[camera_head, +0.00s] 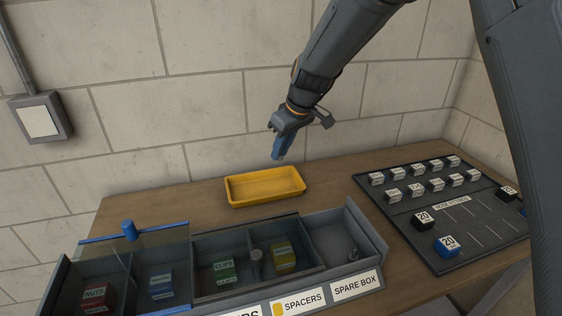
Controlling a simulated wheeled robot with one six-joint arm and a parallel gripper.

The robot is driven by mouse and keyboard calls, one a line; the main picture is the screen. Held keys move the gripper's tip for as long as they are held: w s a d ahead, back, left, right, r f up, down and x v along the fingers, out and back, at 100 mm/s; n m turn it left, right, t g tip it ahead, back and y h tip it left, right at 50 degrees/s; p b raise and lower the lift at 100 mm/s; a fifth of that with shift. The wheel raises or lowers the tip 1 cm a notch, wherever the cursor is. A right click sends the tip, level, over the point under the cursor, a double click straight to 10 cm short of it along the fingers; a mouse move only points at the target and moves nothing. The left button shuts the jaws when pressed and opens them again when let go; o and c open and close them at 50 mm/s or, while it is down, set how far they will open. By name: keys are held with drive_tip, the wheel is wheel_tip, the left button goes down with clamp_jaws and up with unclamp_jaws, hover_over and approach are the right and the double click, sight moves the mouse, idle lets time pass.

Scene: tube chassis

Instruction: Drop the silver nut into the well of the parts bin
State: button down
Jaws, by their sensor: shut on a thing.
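My gripper (280,156) hangs from the arm at the upper middle, pointing down, with its blue fingers closed. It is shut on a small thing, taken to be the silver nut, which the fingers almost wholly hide. The yellow parts bin (233,203) stands on the wooden bench below the gripper. It is a shallow open tray, and its well looks empty. The gripper appears above the bin's back part, clear of its rim; the exact height is hard to tell.
A grey compartment box (375,240) with nuts, clips and spacers labels fills the front; a clear lid with a blue knob (129,231) is at its left. A dark board (410,232) with several numbered blocks lies right. Bare bench (325,182) lies between. A block wall stands behind.

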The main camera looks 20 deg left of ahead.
drive_tip(key=shift+r, duration=0.3)
wheel_tip(320, 180, up, 9)
drive_tip(key=s+p, duration=0.2)
drive_tip(key=p, duration=0.7)
drive_tip(key=shift+s, duration=0.25)
drive_tip(key=shift+s+r+p, duration=0.1)
drive_tip(key=shift+r+p, duration=0.25)
drive_tip(key=shift+p, duration=0.15)
